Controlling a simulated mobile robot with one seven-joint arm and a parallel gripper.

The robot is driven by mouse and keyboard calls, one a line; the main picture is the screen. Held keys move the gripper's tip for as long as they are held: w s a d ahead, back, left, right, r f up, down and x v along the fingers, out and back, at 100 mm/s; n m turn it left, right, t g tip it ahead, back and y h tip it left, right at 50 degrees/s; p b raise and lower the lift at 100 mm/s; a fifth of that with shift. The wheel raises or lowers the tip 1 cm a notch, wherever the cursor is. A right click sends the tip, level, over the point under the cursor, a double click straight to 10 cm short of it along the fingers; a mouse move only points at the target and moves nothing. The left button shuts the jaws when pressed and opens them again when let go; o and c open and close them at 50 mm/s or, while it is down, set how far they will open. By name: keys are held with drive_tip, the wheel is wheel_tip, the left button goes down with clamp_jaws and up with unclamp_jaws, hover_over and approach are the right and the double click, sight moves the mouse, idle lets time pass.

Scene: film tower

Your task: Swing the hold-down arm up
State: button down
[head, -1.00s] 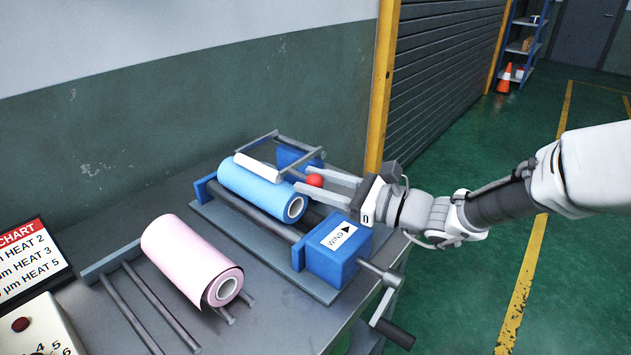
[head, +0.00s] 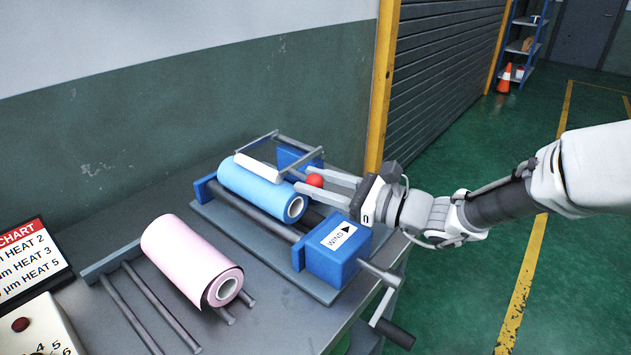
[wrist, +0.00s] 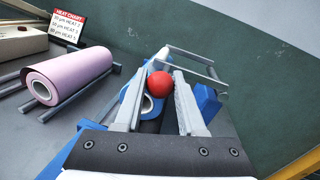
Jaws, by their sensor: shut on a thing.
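The hold-down arm (head: 277,137) is a grey frame with a white roller (head: 258,168) lying along the top of the blue film roll (head: 262,187). A red ball knob (head: 314,180) is at its near end. My gripper (head: 318,182) reaches in from the right with its fingers on either side of the knob. In the wrist view the red knob (wrist: 160,85) sits between the fingertips, and my gripper is shut on it. The arm's grey frame (wrist: 190,62) shows just beyond. The blue roll is partly hidden by my left finger in the wrist view.
The blue winder box (head: 338,252) marked WIND has a crank with a dark handle (head: 394,334) at the table's right edge. A pink roll (head: 192,262) lies on a grey rack to the left. A heat chart (head: 32,258) and a control box (head: 38,328) stand farther left. A wall is behind.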

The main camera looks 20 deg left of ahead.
wheel_tip(320, 180, up, 2)
drive_tip(key=m+p, duration=0.1)
drive_tip(key=p, duration=0.2)
drive_tip(key=shift+w+m+p, duration=0.1)
drive_tip(key=shift+m+p, duration=0.2)
drive_tip(key=shift+p, duration=0.05)
drive_tip(key=r+m+p, duration=0.1)
drive_tip(key=p, duration=0.1)
drive_tip(key=r+m+p, duration=0.1)
drive_tip(key=p, duration=0.2)
drive_tip(key=shift+w+d+r+y, duration=0.15)
drive_tip(key=shift+w+y, duration=0.15)
drive_tip(key=shift+w, duration=0.1)
drive_tip(key=w+d+r+m+t+p, duration=0.1)
drive_tip(key=w+r+m+t+p, duration=0.1)
drive_tip(key=w+m+p, duration=0.3)
drive_tip(key=w+d+r+m+t+p, duration=0.2)
drive_tip(key=w+m+p, duration=0.4)
drive_tip(key=m+p, duration=0.7)
drive_tip(key=shift+w+d+m+t+y+p, duration=0.15)
drive_tip(key=shift+m+t+y+p, duration=0.15)
drive_tip(key=shift+p, duration=0.7)
drive_tip(key=shift+r, duration=0.1)
